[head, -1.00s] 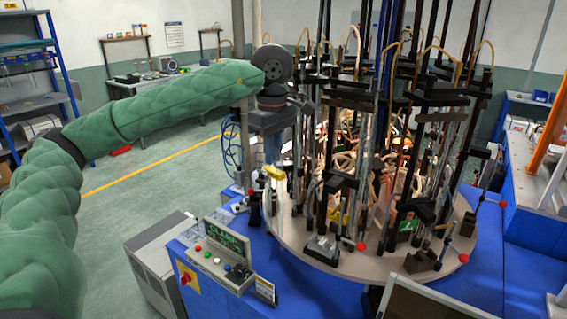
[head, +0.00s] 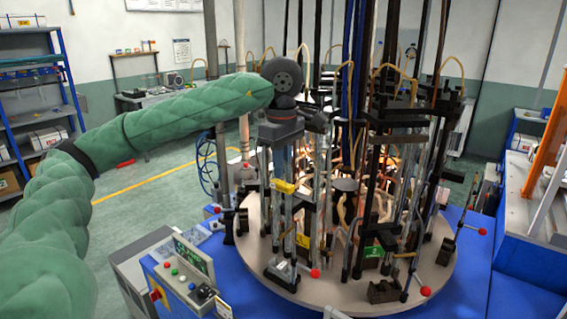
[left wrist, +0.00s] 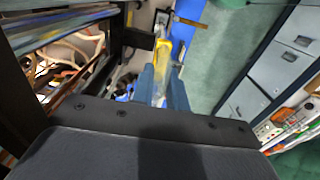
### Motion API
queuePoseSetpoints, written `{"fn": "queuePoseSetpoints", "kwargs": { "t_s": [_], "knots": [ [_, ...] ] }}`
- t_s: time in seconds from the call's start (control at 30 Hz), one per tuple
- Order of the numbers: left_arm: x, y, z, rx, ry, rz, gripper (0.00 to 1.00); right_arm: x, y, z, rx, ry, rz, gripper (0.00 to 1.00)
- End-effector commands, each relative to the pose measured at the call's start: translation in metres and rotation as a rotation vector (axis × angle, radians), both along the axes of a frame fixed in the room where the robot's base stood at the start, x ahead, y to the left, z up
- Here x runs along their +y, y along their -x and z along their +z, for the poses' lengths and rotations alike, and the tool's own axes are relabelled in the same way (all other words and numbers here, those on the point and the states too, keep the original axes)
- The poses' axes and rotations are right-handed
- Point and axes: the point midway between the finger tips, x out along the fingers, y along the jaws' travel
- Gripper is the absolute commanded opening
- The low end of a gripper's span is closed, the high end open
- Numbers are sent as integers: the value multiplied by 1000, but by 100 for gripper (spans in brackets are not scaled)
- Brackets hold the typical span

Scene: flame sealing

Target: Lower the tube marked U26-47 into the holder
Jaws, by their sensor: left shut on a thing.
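My left gripper (head: 282,158) points down from the dark wrist block, with its blue fingers shut on a clear glass tube (left wrist: 160,88). The fingers also show in the left wrist view (left wrist: 162,90). A yellow tag (head: 283,186) is on the tube just below the fingertips; its marking is too small to read. The tube hangs about upright at the near left of the round table (head: 335,285). A grey holder block (head: 282,272) stands on the table below it. I cannot tell whether the tube's lower end is inside the holder. My right gripper is out of view.
Dark posts, clamps and hoses crowd the round table, with glowing burners (head: 345,150) behind the tube. Red-knobbed levers (head: 315,273) stick out at its rim. A control panel (head: 185,275) stands at the front left. Open floor lies to the left.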

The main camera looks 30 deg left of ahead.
Motion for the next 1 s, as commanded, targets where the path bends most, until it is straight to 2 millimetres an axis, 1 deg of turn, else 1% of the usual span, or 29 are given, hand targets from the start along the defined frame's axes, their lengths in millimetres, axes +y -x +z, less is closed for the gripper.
{"fn": "queuePoseSetpoints", "kwargs": {
  "t_s": [0.1, 0.23, 0.4, 0.53, 0.73, 0.8, 1.0],
  "knots": [
    [0, 0, -6, 0, 0, 0, 0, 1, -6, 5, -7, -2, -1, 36],
    [0, 0, -13, 1, 0, 0, 0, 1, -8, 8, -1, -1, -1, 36],
    [0, 0, -21, 1, 0, 0, 0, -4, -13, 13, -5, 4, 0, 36],
    [0, 0, -27, 0, 0, 0, 0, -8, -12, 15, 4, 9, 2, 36],
    [0, 0, -37, 0, 0, 0, 0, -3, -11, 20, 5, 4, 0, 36],
    [0, 0, -36, 0, 0, 0, 0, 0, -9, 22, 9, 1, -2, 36],
    [0, 0, -36, 0, 0, 0, 0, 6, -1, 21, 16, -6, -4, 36]
  ]
}}
